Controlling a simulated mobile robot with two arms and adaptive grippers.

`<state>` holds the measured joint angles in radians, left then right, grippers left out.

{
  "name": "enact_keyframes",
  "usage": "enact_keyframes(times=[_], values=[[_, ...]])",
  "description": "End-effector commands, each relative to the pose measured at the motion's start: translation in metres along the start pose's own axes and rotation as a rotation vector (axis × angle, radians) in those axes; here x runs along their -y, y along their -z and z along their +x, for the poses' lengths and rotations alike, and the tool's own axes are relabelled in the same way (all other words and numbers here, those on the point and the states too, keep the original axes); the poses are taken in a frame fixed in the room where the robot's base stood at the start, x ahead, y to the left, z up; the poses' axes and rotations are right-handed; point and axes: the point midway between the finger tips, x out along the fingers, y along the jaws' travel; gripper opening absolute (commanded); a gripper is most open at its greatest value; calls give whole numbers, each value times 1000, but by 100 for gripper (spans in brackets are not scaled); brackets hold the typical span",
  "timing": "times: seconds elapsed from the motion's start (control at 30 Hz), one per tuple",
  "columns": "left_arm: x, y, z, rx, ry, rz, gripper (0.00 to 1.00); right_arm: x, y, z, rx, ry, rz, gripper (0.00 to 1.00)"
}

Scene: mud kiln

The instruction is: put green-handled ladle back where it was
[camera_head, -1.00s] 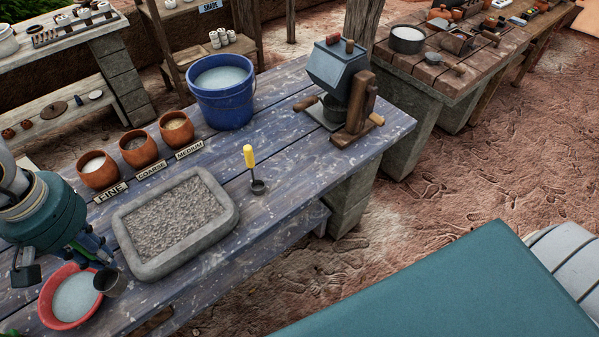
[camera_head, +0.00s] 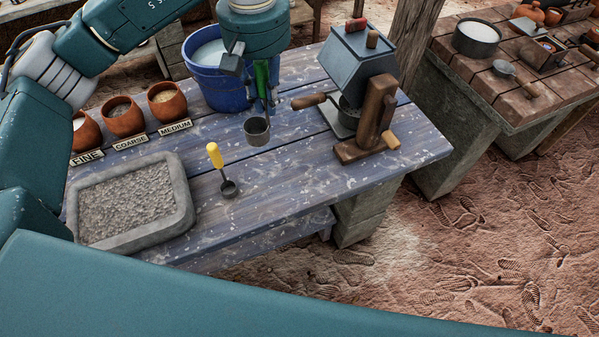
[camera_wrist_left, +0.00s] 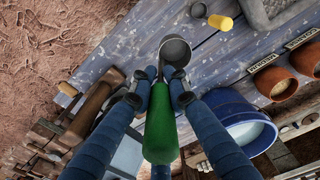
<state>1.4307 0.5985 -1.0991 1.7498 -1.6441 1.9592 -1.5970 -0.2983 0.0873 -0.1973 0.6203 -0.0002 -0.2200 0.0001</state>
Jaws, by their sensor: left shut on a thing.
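The green-handled ladle (camera_head: 257,131) hangs with its grey cup low, over the blue table between the blue bucket and the crank-handled mill. My left gripper (camera_head: 262,98) is shut on its green handle. In the left wrist view the green handle (camera_wrist_left: 160,125) lies between the two fingers (camera_wrist_left: 160,88), with the cup (camera_wrist_left: 175,51) beyond the tips. Whether the cup touches the table I cannot tell. My right gripper is not in view.
The blue bucket (camera_head: 215,92) is just left of the gripper, and the mill (camera_head: 365,90) just right. Clay pots (camera_head: 124,119) with FINE, COARSE and MEDIUM labels and a stone tray (camera_head: 180,215) stand left. The table front (camera_head: 275,187) is clear.

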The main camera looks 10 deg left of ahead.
Motion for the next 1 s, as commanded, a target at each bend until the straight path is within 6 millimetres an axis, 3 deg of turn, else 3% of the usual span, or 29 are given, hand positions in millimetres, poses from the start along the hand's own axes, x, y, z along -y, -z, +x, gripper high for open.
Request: enact_keyframes(times=[0.1,0.23,0.37,0.8,1.0], values=[[-19,13,-8,4,2,-95,0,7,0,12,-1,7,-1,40],[-29,19,-16,9,6,-154,0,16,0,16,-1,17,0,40],[-32,20,-6,14,10,-174,0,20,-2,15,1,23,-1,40],[-29,17,103,16,11,-175,0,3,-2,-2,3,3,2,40],[-29,17,133,12,8,-175,0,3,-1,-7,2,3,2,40]])
